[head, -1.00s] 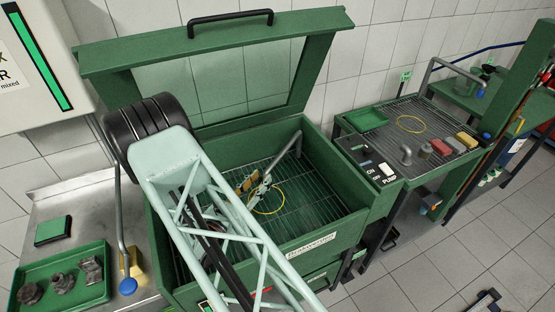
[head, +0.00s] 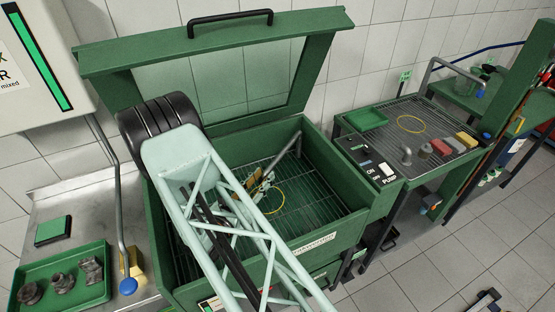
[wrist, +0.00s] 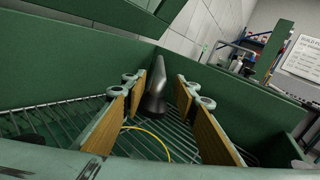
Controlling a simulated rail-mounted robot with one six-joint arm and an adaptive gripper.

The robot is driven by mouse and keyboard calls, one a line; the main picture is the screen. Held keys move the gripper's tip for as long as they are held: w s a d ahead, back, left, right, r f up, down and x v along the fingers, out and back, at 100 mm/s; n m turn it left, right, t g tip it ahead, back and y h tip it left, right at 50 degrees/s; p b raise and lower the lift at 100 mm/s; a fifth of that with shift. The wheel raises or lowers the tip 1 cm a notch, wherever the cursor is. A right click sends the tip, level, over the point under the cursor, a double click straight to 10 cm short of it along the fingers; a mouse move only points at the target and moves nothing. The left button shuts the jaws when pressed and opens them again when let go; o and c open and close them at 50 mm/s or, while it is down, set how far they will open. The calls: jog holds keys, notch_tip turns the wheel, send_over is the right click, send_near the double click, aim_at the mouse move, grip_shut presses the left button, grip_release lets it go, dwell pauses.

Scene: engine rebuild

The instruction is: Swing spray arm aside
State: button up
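The grey spray arm (head: 284,155) slants across the inside of the green washer tank (head: 345,208), near its back wall. In the wrist view the spray arm (wrist: 155,92) stands beyond and between my two fingers, with a dark, wider lower end. My gripper (head: 264,178) is inside the tank, at the near end of the visible rod. In the wrist view my gripper (wrist: 159,108) is open, with tan pads on both fingers and a clear gap between them. I cannot tell whether a finger touches the spray arm.
The tank's lid (head: 215,32) stands open behind. A yellow ring (head: 281,205) lies on the tank's wire grid. A side bench (head: 432,125) with several small parts stands at right. A green tray (head: 70,270) of metal parts lies at left.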

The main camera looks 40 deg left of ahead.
aim_at(277, 159)
jog(key=w, duration=0.3)
jog(key=w+a, duration=0.1)
jog(key=w, duration=0.7)
jog(key=shift+w+a, duration=0.1)
jog(key=shift+a, duration=0.2)
grip_shut()
